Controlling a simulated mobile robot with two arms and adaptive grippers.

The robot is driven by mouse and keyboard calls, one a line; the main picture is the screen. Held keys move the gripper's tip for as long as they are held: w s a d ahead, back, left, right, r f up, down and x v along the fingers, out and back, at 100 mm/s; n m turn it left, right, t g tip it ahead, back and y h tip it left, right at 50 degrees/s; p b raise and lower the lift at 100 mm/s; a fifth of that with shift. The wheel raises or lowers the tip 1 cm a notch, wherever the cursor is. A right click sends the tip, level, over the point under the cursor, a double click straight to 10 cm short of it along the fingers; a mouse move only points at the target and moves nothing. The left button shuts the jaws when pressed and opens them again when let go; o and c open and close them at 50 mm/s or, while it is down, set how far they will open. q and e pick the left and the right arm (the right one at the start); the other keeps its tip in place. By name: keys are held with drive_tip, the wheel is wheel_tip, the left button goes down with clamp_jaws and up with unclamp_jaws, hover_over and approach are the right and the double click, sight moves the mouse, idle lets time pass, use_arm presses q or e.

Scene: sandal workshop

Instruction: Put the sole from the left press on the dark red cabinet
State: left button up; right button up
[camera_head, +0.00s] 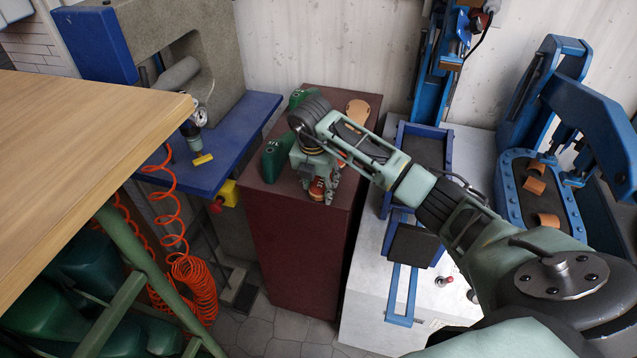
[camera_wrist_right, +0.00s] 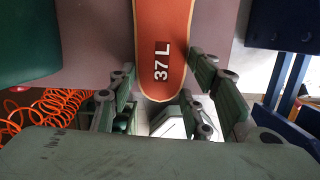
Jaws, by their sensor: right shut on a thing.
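The dark red cabinet (camera_head: 300,245) stands in the middle of the head view. My right gripper (camera_head: 318,190) is over its top, near the front edge, pointing down. It is shut on an orange-brown sole, a bit of which shows at the fingers in the head view (camera_head: 317,187). In the right wrist view the sole (camera_wrist_right: 162,40) is marked "37 L" and runs between the fingers (camera_wrist_right: 165,95), with the cabinet top behind it. I cannot tell whether the sole touches the top. My left gripper is not in view.
Two green objects (camera_head: 276,158) (camera_head: 302,96) and a tan piece (camera_head: 357,111) are on the cabinet top. Blue presses (camera_head: 567,110) stand on the right. A blue bench (camera_head: 215,150) and orange coiled hose (camera_head: 195,285) are left. A wooden table (camera_head: 80,150) fills the near left.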

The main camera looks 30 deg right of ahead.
drive_tip(key=shift+f+b, duration=0.3)
idle(0.6)
drive_tip(key=o, duration=1.2)
drive_tip(key=shift+c, duration=0.2)
wheel_tip(320, 180, up, 12)
drive_tip(key=s+a, duration=0.1)
drive_tip(key=a, duration=0.1)
drive_tip(key=shift+s+f, duration=0.15)
drive_tip(key=shift+s, duration=0.1)
